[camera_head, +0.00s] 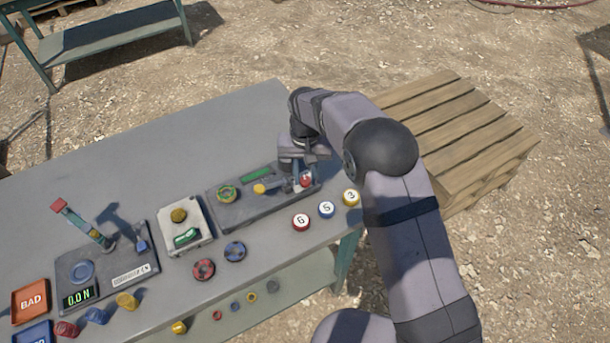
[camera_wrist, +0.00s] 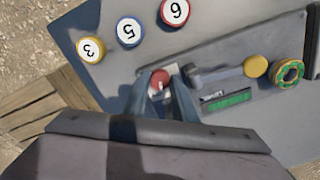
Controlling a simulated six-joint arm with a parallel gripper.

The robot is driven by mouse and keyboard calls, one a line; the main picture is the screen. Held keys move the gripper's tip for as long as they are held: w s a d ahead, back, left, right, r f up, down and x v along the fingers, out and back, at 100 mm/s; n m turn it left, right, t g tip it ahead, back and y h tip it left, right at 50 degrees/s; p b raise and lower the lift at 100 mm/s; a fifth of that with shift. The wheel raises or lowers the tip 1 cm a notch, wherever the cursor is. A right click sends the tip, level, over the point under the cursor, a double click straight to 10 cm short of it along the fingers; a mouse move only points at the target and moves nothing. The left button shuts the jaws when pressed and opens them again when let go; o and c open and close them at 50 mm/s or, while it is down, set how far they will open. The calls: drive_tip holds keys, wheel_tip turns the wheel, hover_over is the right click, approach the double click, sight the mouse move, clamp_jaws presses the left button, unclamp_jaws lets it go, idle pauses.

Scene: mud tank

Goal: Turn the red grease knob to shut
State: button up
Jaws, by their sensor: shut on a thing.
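The red grease knob (camera_head: 305,181) is at the right end of a long dark panel (camera_head: 235,214) on the grey table. It also shows in the wrist view (camera_wrist: 159,78), with a white mark on its face. My gripper (camera_head: 300,176) reaches down at that end of the panel. In the wrist view my gripper (camera_wrist: 160,88) has one finger on each side of the knob and is shut on it. Part of the knob's base and the lower finger contact are hidden.
Three numbered discs, 6 (camera_head: 301,222), 5 (camera_head: 327,209) and 3 (camera_head: 351,197), lie in front of the panel's right end. The panel also bears a yellow knob (camera_wrist: 256,67) and a green-and-yellow ring (camera_wrist: 287,73). A wooden pallet stack (camera_head: 450,120) stands right of the table.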

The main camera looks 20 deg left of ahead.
sight(305, 179)
drive_tip(key=n, duration=0.4)
drive_tip(key=shift+r+n, duration=0.1)
drive_tip(key=shift+n, duration=0.2)
drive_tip(key=shift+n+b, duration=0.35)
drive_tip(key=shift+n, duration=1.55)
drive_tip(key=shift+w+a, duration=0.1)
drive_tip(key=o, duration=1)
drive_tip(key=shift+o, duration=0.2)
drive_tip(key=shift+r, duration=0.1)
drive_tip(key=shift+r+b, duration=1.15)
drive_tip(key=shift+r, duration=2.4)
